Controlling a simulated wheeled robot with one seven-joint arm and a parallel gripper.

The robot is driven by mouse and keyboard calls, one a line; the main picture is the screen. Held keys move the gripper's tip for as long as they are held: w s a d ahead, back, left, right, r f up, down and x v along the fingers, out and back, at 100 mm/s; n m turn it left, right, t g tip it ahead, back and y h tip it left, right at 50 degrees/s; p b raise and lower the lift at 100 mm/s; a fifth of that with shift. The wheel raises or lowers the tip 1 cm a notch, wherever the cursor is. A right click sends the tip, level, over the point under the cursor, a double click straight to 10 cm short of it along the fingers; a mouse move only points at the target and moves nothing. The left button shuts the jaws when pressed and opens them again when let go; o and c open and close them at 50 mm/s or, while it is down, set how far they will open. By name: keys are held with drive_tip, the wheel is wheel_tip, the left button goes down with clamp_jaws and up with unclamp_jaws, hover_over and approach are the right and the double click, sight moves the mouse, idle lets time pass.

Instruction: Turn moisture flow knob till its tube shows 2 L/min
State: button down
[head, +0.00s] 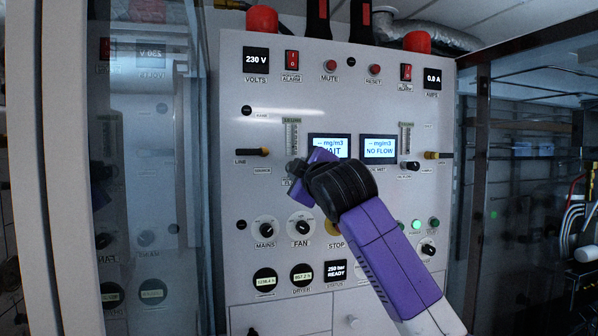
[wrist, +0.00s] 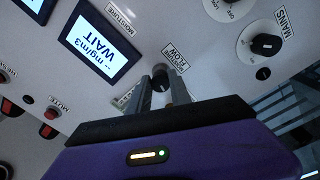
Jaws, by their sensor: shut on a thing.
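The moisture flow knob is a small dark knob (wrist: 160,76) beside its MOISTURE FLOW label in the wrist view. My gripper (wrist: 162,84) is shut on it, one finger on each side. In the head view my gripper (head: 294,170) is at the panel, just below the left flow tube (head: 292,137), and hides most of the knob. The tube has a green-topped scale; its reading is too small to tell. The moisture display (head: 329,145) reads "-- mg/m3 WAIT" and also shows in the wrist view (wrist: 97,42).
A second display (head: 379,149) reads NO FLOW, with another flow tube (head: 406,138) and knob to its right. The MAINS knob (head: 265,230) and FAN knob (head: 301,227) are below.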

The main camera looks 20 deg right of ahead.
drive_tip(key=shift+a+f, duration=0.1)
drive_tip(key=c, duration=1.2)
unclamp_jaws()
drive_tip(key=shift+s, duration=0.1)
drive_tip(key=s+b, duration=0.3)
drive_tip(key=s, duration=0.4)
drive_tip(key=shift+s+f, duration=0.15)
drive_tip(key=shift+s, duration=0.2)
